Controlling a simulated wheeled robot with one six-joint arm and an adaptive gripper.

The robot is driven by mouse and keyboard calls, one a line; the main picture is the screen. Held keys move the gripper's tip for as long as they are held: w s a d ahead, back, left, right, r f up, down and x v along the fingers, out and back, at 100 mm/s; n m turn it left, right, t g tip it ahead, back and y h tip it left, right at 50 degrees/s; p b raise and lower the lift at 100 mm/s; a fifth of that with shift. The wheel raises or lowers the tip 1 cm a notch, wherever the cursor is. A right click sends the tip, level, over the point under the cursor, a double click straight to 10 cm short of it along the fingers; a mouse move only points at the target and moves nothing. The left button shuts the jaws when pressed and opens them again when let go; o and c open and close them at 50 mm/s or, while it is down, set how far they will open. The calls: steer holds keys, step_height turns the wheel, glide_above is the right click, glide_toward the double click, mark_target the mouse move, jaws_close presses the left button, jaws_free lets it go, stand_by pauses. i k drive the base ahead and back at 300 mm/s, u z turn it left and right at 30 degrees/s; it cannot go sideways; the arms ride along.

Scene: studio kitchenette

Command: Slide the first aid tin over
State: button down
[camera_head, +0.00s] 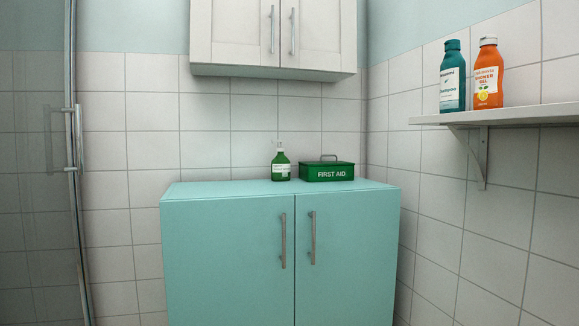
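The first aid tin (327,171) is a green box with white "FIRST AID" lettering and a handle on its lid. It sits on the top of the turquoise cabinet (230,187), right of the middle and towards the back. My gripper is not in view, so its state and place do not show.
The cabinet top is clear at the left and far right. White wall cupboards (235,35) hang above. A wall shelf (520,116) at right holds a teal bottle (452,78) and an orange shower gel bottle (488,76).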

mark_target(313, 174)
steer(key=u, duration=0.8)
steer(key=i, duration=1.05)
steer(key=z, duration=0.1)
